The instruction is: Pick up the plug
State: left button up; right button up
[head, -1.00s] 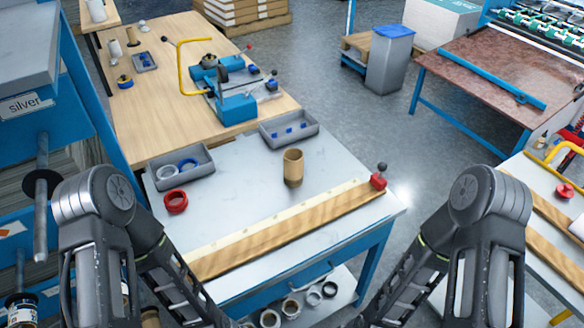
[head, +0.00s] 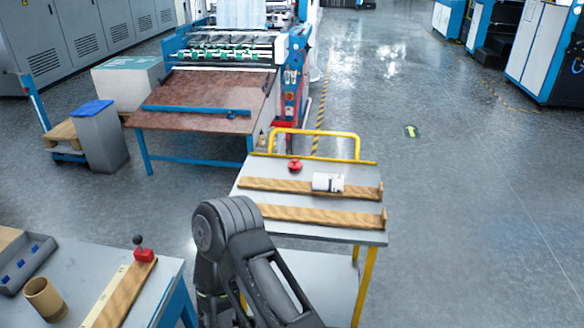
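A small red round piece with a raised knob (head: 294,165) stands on the top of the yellow-framed cart, near its far edge. It looks like a plug, but I cannot tell for sure. Several small blue pieces (head: 22,264) lie in a grey tray (head: 43,246) on the workbench at the left; they are too small to identify. One of my arms crosses the bottom middle, in front of the cart. Neither of my grippers shows in the head view.
The cart (head: 304,229) carries two wooden strips and a white roll (head: 328,182). The workbench (head: 88,258) holds a brown cardboard core (head: 45,298) and a ruled strip with a red-based knob (head: 143,254). A machine with a brown table (head: 200,96) stands behind.

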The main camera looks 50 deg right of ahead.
aim_at(294, 165)
jog(key=z, duration=1.75)
jog(key=i+l, duration=0.3)
jog(key=l, duration=0.15)
jog(key=u, duration=1.4)
